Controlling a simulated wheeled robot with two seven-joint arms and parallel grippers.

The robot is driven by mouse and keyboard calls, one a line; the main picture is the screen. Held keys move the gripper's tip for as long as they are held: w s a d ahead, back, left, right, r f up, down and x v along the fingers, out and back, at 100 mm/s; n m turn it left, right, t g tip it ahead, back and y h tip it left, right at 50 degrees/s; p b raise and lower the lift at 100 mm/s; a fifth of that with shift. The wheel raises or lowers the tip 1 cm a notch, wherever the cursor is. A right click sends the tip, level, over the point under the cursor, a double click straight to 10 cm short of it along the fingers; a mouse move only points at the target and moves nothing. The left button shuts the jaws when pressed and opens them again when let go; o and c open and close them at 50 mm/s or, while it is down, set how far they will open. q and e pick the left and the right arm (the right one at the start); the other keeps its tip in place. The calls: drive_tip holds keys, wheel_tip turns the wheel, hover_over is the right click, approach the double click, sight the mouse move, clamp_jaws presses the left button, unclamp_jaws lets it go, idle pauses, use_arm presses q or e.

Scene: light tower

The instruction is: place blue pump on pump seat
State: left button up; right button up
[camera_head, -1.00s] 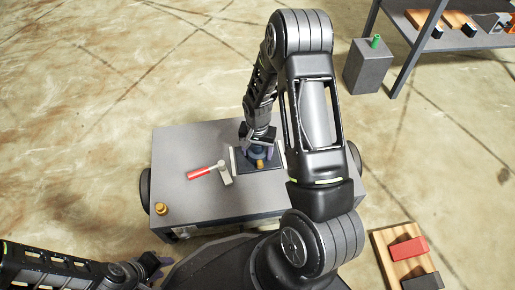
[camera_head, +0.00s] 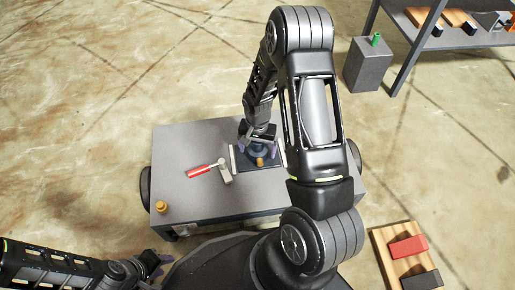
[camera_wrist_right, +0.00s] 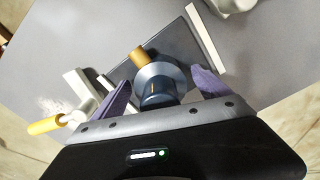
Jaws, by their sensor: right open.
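The blue pump (camera_wrist_right: 160,82) with its orange-yellow outlet (camera_wrist_right: 143,57) stands on a dark square plate, which I take for the pump seat (camera_wrist_right: 181,37), on the grey cart top. In the head view the pump (camera_head: 259,152) is partly covered by my right gripper (camera_head: 258,140). In the right wrist view my right gripper (camera_wrist_right: 163,88) is open, its purple fingers on either side of the pump with gaps showing. My left gripper (camera_head: 156,264) is at the lower left, away from the pump; its jaws are too small to judge.
A red-handled tool (camera_head: 199,171) lies left of the plate, beside a pale block (camera_head: 225,174). A brass fitting (camera_head: 161,208) sits at the cart's near left corner. Light rails (camera_wrist_right: 206,38) flank the plate. A wooden board (camera_head: 388,252) with blocks is at the lower right.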

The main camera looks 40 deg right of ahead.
wheel_tip(320, 180, up, 11)
drive_tip(key=p, duration=0.3)
drive_tip(key=shift+f+p, duration=0.15)
drive_tip(key=shift+p, duration=0.2)
drive_tip(key=shift+r, duration=0.6)
drive_tip(key=shift+a+f, duration=0.1)
drive_tip(key=s+a+f+n+y, duration=0.1)
drive_tip(key=a+f, duration=0.2)
drive_tip(key=a, duration=0.2)
drive_tip(key=s+a+f+n, duration=0.2)
drive_tip(key=a+f, duration=0.1)
drive_tip(key=a, duration=0.3)
drive_tip(key=s+a+f+n+y, duration=0.1)
drive_tip(key=s+a+f, duration=0.1)
drive_tip(key=a, duration=0.3)
drive_tip(key=shift+s+a+f+n+t+y, duration=0.15)
drive_tip(key=shift+f+n+t+y, duration=0.15)
drive_tip(key=shift+f, duration=0.15)
drive_tip(key=s+a+f+n+y, duration=0.1)
drive_tip(key=s+a+f+n, duration=0.1)
drive_tip(key=s+a, duration=0.6)
drive_tip(key=a+n, duration=0.1)
drive_tip(key=a, duration=0.2)
drive_tip(key=shift+s+n, duration=0.15)
drive_tip(key=shift+n, duration=0.15)
drive_tip(key=shift+t, duration=0.3)
